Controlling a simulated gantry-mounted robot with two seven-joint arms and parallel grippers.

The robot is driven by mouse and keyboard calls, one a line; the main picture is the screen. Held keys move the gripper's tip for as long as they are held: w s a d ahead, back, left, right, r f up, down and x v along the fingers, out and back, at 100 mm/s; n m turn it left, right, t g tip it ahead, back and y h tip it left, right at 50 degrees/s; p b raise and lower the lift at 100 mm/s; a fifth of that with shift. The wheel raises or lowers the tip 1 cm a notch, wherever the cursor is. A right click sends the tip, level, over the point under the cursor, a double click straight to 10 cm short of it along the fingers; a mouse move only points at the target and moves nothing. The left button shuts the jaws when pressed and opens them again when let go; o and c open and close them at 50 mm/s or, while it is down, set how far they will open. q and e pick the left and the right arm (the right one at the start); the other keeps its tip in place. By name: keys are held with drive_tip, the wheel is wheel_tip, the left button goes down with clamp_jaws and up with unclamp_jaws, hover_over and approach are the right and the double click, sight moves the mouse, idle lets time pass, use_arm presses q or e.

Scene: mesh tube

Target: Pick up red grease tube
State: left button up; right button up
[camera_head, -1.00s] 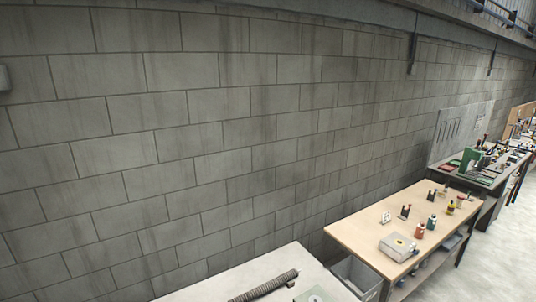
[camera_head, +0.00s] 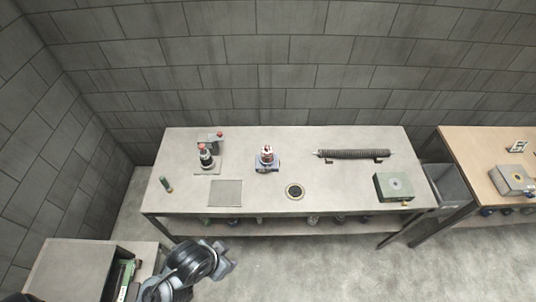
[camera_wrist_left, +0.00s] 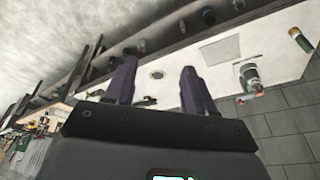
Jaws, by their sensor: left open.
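A small red and white item (camera_head: 267,152), possibly the red grease tube, stands upright in a blue-grey holder (camera_head: 267,166) on the grey workbench (camera_head: 330,200) in the head view. It is too small to be sure. In the left wrist view it is not visible, perhaps hidden behind a finger. My left arm shows at the bottom of the head view, in front of the bench. My left gripper (camera_wrist_left: 158,75) shows two dark fingers spread apart with nothing between them, well away from the bench items. My right gripper is not in view.
The bench also holds a dark red-topped device (camera_head: 206,157), a green cylinder (camera_head: 166,184), a square pad (camera_head: 226,193), a dark ring (camera_head: 294,191), a long mesh tube (camera_head: 355,154) and a green-grey box (camera_head: 394,187). A low cabinet (camera_head: 75,270) stands front left. A wooden table (camera_head: 465,155) is right.

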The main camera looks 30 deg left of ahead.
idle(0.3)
use_arm(q)
drive_tip(key=o, duration=0.7)
drive_tip(key=shift+w, duration=0.1)
